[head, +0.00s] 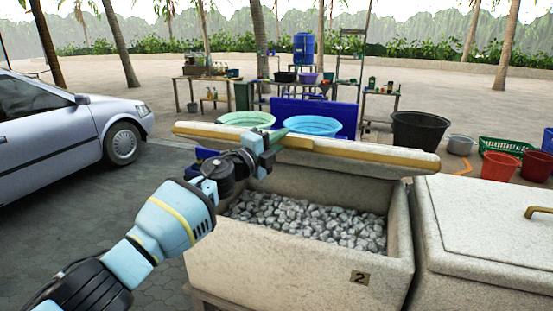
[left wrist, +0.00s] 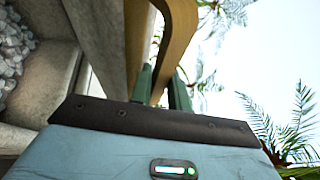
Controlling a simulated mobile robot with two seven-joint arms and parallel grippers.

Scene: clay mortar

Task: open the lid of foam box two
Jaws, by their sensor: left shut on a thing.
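Foam box two (head: 290,265) is a pale speckled chest with a "2" label on its front, and its inside shows grey-white ice chunks (head: 310,222). Its lid (head: 365,152) is raised at the back of the box, seen nearly edge-on with a yellowish strip along it. My left gripper (head: 277,137) reaches over the box to the lid. In the left wrist view its green fingers (left wrist: 163,88) are shut on the brass-coloured lid handle (left wrist: 180,35), beside the lid's pale face (left wrist: 98,40). My right gripper is out of view.
Another pale box (head: 480,265) with a closed lid and brass handle (head: 538,211) stands close on the right. A silver car (head: 60,140) is at left. Behind the lid are basins (head: 312,125), a black tub (head: 420,132) and red buckets (head: 499,170). Paving at left is clear.

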